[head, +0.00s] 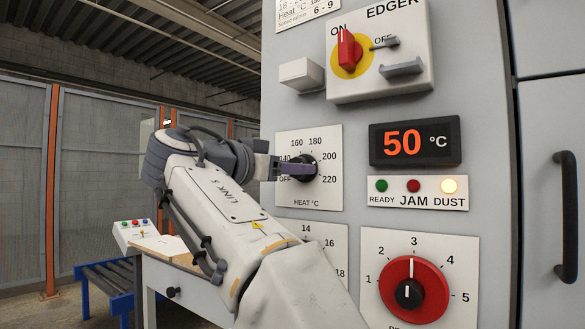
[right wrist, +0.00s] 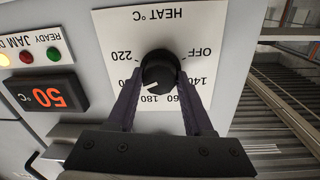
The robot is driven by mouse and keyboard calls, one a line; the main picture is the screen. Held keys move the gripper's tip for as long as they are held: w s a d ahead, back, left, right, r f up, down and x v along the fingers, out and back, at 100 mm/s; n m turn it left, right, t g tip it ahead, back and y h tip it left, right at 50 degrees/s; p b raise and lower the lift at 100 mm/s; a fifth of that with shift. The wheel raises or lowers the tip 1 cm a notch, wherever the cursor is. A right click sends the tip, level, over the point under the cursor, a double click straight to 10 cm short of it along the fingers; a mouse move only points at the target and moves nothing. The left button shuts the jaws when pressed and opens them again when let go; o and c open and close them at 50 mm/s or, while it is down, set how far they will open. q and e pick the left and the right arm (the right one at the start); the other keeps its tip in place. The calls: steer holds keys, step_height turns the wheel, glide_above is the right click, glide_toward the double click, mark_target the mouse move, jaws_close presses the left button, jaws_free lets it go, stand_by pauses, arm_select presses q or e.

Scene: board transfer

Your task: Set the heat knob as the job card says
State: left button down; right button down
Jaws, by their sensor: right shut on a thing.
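The heat knob (head: 304,158) is a black round knob on a white dial plate (head: 326,197) marked OFF, 140, 160, 180, 200 and 220. My right gripper (head: 297,169) is shut on it, and its fingers hide part of the dial. In the right wrist view the dial is upside down, with the fingers on either side of the knob (right wrist: 158,66). A pale pointer mark on the knob lies toward the 180 side, but I cannot tell its exact setting. A cut-off card (head: 307,9) at the top reads "Heat °C" and "6 - 9". My left gripper is not in view.
The display (head: 415,141) reads 50 °C. Below it the DUST lamp (head: 449,186) glows. A red EDGER switch (head: 349,50) sits above, and a red dial (head: 414,290) below right. A pale box (head: 301,74) juts out above the heat dial.

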steer(key=shift+c, duration=1.4)
jaws_free()
steer(key=shift+s+a, duration=0.1)
steer(key=p+v, duration=0.1)
steer(key=v, duration=0.9)
steer(key=shift+a, duration=0.1)
